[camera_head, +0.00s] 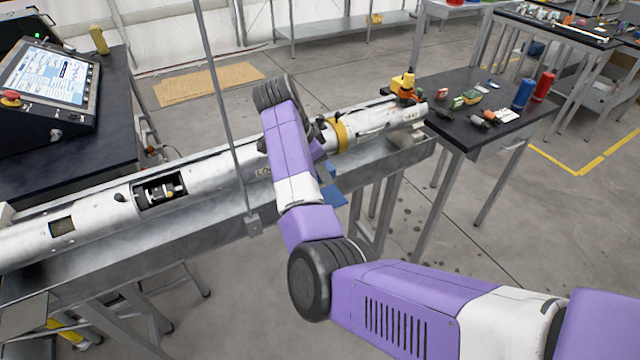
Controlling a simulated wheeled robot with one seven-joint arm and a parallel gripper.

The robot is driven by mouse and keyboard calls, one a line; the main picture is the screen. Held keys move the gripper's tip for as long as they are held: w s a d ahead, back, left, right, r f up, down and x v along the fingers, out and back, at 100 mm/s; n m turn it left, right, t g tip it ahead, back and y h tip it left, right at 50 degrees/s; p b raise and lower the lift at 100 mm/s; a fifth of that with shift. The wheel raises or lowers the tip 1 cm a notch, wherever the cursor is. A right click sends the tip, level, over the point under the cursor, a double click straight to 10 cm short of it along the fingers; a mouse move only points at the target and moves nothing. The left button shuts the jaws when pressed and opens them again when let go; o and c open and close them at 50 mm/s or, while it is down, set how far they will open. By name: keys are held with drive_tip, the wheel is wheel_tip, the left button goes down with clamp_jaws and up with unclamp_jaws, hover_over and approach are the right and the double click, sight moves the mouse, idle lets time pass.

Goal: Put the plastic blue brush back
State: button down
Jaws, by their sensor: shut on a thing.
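My arm reaches over the long white tube, and its wrist hides most of my gripper (318,152). Blue plastic (335,196) shows just right of and below the wrist, against the front edge of the metal bench. It appears to be the blue brush, held in my shut gripper. The fingers and their contact with it are hidden behind the arm, so its full shape and tilt cannot be told.
The white tube (215,178) lies along a metal bench (200,232), with a thin upright pole in front. A black table (455,128) at right holds red and blue bottles (524,94), a yellow device (403,84) and small items. A control panel stands at left.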

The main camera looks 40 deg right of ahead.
drive_tip(key=shift+f+p, duration=0.3)
drive_tip(key=shift+f, duration=2.5)
drive_tip(key=shift+f, duration=0.2)
drive_tip(key=c, duration=0.9)
unclamp_jaws()
drive_tip(key=shift+r, duration=0.1)
drive_tip(key=shift+r, duration=0.25)
drive_tip(key=b+v, duration=0.2)
drive_tip(key=v, duration=0.9)
drive_tip(key=shift+a+r, duration=0.25)
drive_tip(key=shift+r, duration=0.1)
drive_tip(key=shift+w, duration=0.1)
